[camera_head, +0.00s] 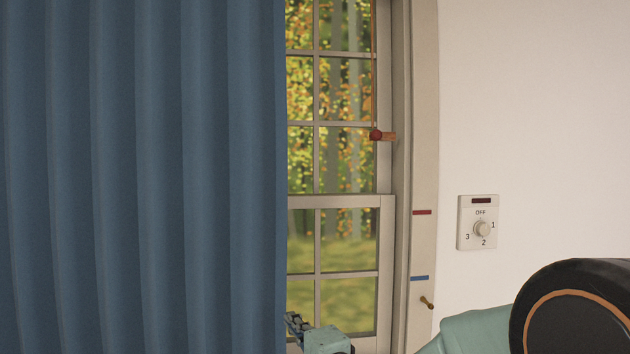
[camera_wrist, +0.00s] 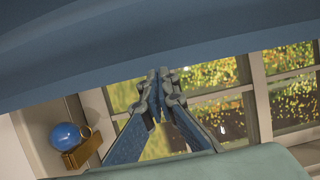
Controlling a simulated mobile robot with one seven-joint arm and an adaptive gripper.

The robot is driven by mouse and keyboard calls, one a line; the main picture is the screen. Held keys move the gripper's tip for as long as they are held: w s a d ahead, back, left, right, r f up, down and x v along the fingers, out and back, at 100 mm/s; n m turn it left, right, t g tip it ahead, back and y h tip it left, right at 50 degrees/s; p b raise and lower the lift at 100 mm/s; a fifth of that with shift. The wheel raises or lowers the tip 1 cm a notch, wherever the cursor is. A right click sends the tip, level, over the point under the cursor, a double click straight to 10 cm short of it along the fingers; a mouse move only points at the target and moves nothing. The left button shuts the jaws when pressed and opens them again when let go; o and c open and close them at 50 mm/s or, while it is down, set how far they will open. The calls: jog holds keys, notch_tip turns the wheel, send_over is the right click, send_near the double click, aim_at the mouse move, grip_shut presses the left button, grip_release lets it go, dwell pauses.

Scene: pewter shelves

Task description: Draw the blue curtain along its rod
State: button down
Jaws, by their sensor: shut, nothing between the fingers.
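The blue curtain (camera_head: 140,180) hangs in folds over the left part of the window in the head view. Its right edge is straight and upright, and its rod is out of view. In the wrist view the curtain (camera_wrist: 150,45) spans the top of the picture. My gripper (camera_head: 293,322) is low in the head view, at the curtain's right edge and in front of the window. In the wrist view my gripper (camera_wrist: 158,78) has its fingertips together, close to the curtain's edge, with no cloth seen between them. I cannot tell whether they touch the curtain.
The window (camera_head: 345,230) is bare right of the curtain. A red ball (camera_head: 376,135) hangs on a cord by a wooden peg. A blue ball (camera_wrist: 68,137) sits by a brass-coloured block (camera_wrist: 82,152). A dial plate (camera_head: 478,222) is on the wall, above my arm.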

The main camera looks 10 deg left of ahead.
aim_at(181, 327)
jog(key=a, duration=0.1)
jog(key=s+a+b, duration=0.1)
jog(key=a, duration=0.1)
jog(key=a+b, duration=0.1)
jog(key=a, duration=0.1)
jog(key=shift+s+a+f, duration=0.15)
jog(key=shift+s+a, duration=0.1)
jog(key=shift+s, duration=0.05)
jog(key=shift+s+a, duration=0.15)
jog(key=shift+a, duration=0.35)
jog(key=s+a+b, duration=0.1)
jog(key=a, duration=0.4)
jog(key=s+a+b, duration=0.2)
jog(key=a, duration=0.3)
jog(key=s+a+b, duration=0.1)
jog(key=a, duration=0.4)
jog(key=shift+s, duration=0.15)
jog(key=shift+a, duration=0.2)
jog(key=shift+s+r, duration=0.1)
jog(key=shift+r, duration=0.1)
